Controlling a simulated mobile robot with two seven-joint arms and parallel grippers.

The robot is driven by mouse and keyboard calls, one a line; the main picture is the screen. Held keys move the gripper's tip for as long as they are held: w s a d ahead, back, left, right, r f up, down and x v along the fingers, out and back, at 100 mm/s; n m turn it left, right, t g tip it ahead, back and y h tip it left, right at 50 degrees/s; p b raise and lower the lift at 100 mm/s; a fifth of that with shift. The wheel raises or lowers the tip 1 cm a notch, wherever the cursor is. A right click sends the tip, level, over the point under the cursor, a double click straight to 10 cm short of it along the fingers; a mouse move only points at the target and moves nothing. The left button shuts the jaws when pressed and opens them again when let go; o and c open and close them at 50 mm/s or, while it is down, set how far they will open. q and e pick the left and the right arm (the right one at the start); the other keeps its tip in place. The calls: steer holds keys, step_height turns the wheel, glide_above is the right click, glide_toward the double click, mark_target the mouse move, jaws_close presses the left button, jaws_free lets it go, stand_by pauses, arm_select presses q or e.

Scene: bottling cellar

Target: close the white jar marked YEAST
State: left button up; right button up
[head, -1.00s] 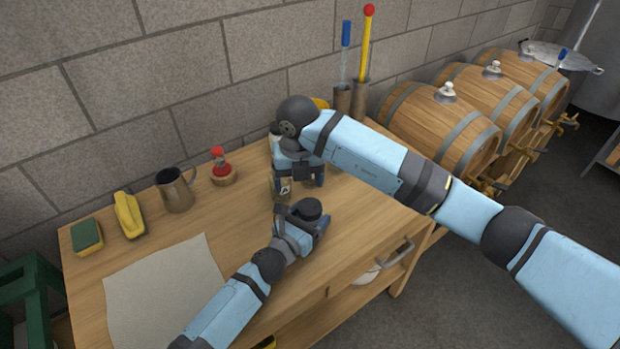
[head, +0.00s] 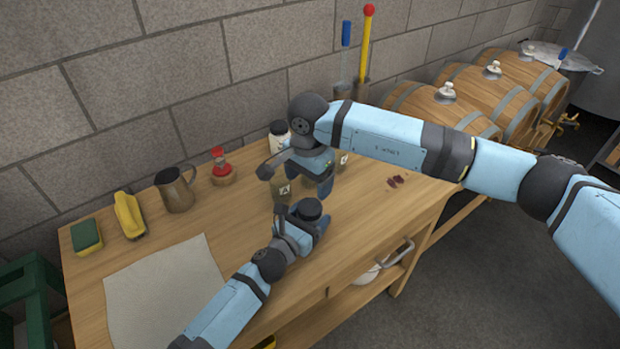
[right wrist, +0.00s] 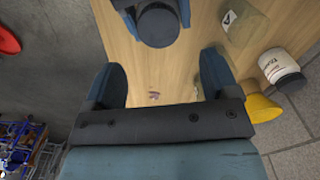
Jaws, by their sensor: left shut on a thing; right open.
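A white jar (head: 281,143) with a dark top stands at the back of the table, partly behind my right gripper. It also shows in the right wrist view (right wrist: 278,64); I cannot read its label surely. My left gripper (head: 307,217) is shut on a dark round thing (head: 311,208) low over the table's middle. In the right wrist view the dark round thing (right wrist: 158,24) sits between blue fingers. I cannot tell whether it is a lid alone or a lidded jar. My right gripper (right wrist: 160,82) is open and empty, behind and above the left one.
Amber jars, one marked A (head: 282,190), stand close to my grippers. A metal jug (head: 176,190), red-topped tool (head: 220,165), yellow thing (head: 129,214) and sponge (head: 87,236) stand left. Dark red bits (head: 397,181) lie on clear wood at right. A pale sheet (head: 165,290) lies in front.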

mark_target(310, 206)
steer(key=shift+d+n, duration=0.15)
steer(key=shift+n, duration=0.85)
steer(key=shift+f, duration=0.1)
steer(key=shift+f, duration=3.95)
steer(key=shift+c, duration=0.3)
steer(key=c, duration=0.9)
steer(key=shift+m, duration=1.8)
steer(key=o, duration=1)
